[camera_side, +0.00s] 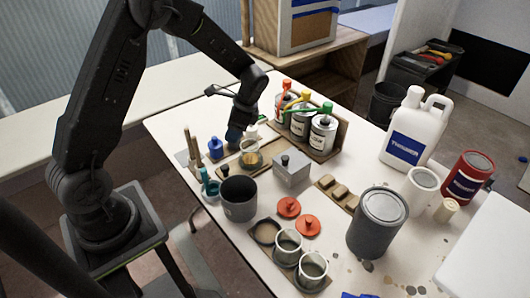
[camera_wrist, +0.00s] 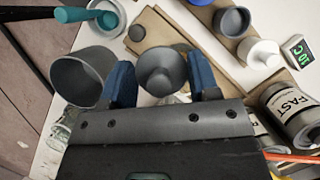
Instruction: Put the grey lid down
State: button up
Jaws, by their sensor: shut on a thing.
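My gripper (camera_wrist: 162,82) is closed with its two blue fingers on the grey lid (camera_wrist: 160,62), a round grey piece with a knob at its middle. In the side view my gripper (camera_side: 236,132) is at the back of the white table, near the wooden board. The lid is hard to make out there, and I cannot tell its exact height above the board. An open dark grey pot (camera_side: 238,205) stands in front of my gripper. In the wrist view an open grey pot (camera_wrist: 78,80) is left of the held lid, apart from it.
A wooden rack with labelled cans (camera_side: 300,122) is right of my gripper. Red lids (camera_side: 288,207) lie further forward. A white jug (camera_side: 412,135) stands at the right.

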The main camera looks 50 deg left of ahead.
jog(key=d+n+g+h, duration=0.1)
jog(key=d+n+h, duration=0.2)
jog(key=d+n, duration=0.65)
notch_tip(320, 180, up, 4)
jog(key=n+t+h, duration=0.3)
jog(key=n+h, duration=0.1)
jog(key=n, duration=0.8)
send_over(187, 150)
jog(key=s+d, duration=0.1)
jog(key=d, duration=0.2)
notch_tip(187, 150, down, 18)
jog(key=shift+d+r, duration=0.15)
jog(key=shift+f, duration=0.2)
